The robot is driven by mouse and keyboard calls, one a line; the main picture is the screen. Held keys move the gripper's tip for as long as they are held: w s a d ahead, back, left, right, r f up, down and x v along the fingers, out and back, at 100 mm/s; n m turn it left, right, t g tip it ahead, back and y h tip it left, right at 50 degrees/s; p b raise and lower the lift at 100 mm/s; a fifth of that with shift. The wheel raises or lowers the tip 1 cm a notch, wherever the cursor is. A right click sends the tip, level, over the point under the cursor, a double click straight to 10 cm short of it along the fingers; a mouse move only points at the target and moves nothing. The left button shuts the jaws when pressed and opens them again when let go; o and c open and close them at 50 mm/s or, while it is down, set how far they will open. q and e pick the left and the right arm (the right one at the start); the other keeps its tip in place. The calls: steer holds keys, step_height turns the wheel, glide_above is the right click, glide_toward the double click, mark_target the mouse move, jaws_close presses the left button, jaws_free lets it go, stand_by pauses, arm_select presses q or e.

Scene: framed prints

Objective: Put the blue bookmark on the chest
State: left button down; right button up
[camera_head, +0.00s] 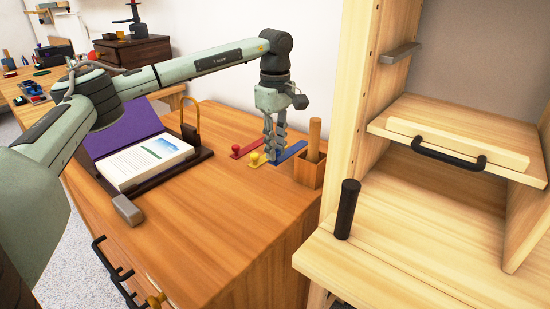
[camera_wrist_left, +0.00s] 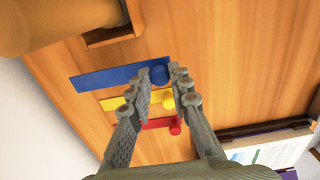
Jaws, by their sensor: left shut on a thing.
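The blue bookmark (camera_head: 290,152) is a flat blue strip with a round knob at one end, at the right of the wooden desk top (camera_head: 220,210). In the wrist view the blue strip (camera_wrist_left: 105,77) lies flat beside the yellow one. My left gripper (camera_head: 273,158) points down and is shut on its knob; the fingertips (camera_wrist_left: 171,72) partly hide the knob. The strip appears at desk level; I cannot tell if it is lifted. A dark brown chest (camera_head: 132,50) stands at the back left. My right gripper is not in view.
Yellow (camera_head: 254,159) and red (camera_head: 245,148) bookmarks lie close beside. A wooden holder (camera_head: 310,170) stands just right of the blue one. An open book (camera_head: 150,160) on a stand is left. A pale shelf unit (camera_head: 365,120) rises at right.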

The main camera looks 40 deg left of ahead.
arm_select(q)
step_height(320, 180, down, 4)
steer(key=shift+r, duration=0.2)
steer(key=c, duration=1.4)
jaws_free()
step_height(320, 180, up, 12)
steer(key=shift+r, duration=0.1)
